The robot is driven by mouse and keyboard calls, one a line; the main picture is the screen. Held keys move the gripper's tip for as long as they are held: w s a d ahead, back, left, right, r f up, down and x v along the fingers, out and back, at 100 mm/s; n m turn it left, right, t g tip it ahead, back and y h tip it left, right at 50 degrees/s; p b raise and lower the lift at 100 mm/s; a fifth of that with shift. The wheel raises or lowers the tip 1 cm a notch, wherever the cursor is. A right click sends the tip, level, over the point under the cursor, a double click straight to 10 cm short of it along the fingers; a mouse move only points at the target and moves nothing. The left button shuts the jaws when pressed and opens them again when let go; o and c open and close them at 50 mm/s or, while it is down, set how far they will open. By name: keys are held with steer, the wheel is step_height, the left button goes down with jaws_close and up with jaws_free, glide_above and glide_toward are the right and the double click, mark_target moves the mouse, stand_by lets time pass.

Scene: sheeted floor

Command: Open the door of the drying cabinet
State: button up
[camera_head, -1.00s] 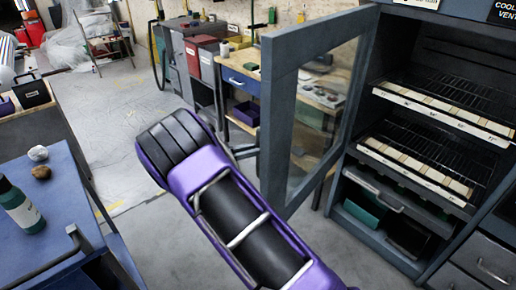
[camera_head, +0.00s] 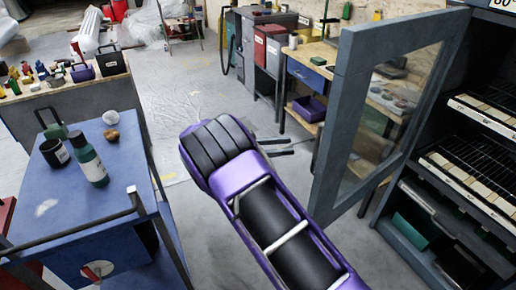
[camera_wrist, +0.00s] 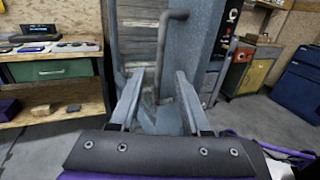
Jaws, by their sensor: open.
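The drying cabinet (camera_head: 398,228) stands at the right in the head view, its wire shelves showing. Its grey-framed glass door (camera_head: 345,125) stands swung open, out to the left of the cabinet. My purple and black arm reaches up the middle, left of the door. My gripper (camera_head: 282,147) points towards the door's free edge, with a visible gap. In the wrist view my gripper (camera_wrist: 162,80) is open and empty. A bent grey bar handle (camera_wrist: 163,45) shows ahead between the finger lines; its depth from the fingertips is unclear. The handle is not clear in the head view.
A blue cart (camera_head: 60,205) with a green bottle (camera_head: 88,158), a dark cup and stones stands at the left. A wooden workbench (camera_head: 305,68) stands behind the door. Sheeted floor (camera_head: 185,95) lies open between cart and bench.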

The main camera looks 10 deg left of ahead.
steer(key=v, duration=0.7)
steer(key=shift+a, duration=0.2)
